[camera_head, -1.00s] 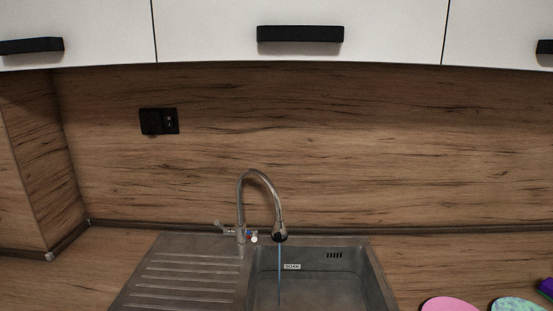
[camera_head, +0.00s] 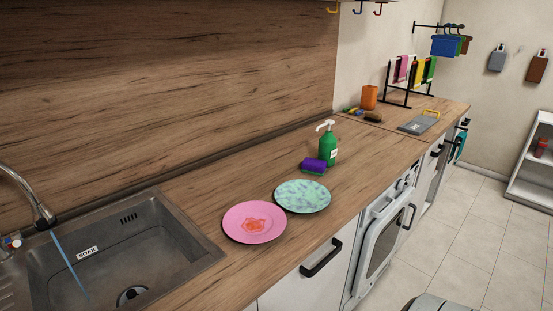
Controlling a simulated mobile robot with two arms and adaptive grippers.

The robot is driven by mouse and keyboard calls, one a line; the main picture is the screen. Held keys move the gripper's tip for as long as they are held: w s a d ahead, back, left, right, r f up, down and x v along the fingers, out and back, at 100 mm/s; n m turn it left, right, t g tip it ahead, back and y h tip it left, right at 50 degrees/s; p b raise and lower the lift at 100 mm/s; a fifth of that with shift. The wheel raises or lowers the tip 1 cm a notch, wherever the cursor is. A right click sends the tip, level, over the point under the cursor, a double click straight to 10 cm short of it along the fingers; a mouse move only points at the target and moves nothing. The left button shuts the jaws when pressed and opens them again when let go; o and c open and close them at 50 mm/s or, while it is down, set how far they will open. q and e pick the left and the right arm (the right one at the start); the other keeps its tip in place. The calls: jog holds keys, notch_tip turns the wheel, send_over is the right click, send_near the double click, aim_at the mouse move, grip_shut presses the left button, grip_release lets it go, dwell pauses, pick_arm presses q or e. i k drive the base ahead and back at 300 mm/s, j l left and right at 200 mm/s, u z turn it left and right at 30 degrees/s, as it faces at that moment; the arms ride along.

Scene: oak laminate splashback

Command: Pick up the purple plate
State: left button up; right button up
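A round pink-purple plate (camera_head: 238,231) with an orange-red patch in its middle lies on the wooden counter, just right of the sink. A second round plate (camera_head: 302,197), mint green with bluish-purple mottling, lies beside it to the right and a little farther back. No other plate shows on the counter. Neither of my grippers is in view.
The metal sink (camera_head: 110,262) at left has water running from the tap (camera_head: 28,196). A purple sponge (camera_head: 313,164) and a green pump bottle (camera_head: 327,146) stand behind the plates. Farther right are a rack (camera_head: 398,84), an orange cup (camera_head: 369,97) and a grey board (camera_head: 418,123).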

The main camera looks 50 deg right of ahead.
aim_at(302, 196)
jog(key=z, duration=1.65)
jog(key=u, duration=0.5)
jog(key=i+l+u, duration=0.1)
jog(key=l+u, duration=0.25)
jog(key=l, duration=0.25)
jog(key=l+u, duration=0.35)
jog(key=l, duration=0.3)
jog(key=l+u, duration=0.35)
jog(key=l, duration=0.25)
jog(key=k, duration=0.05)
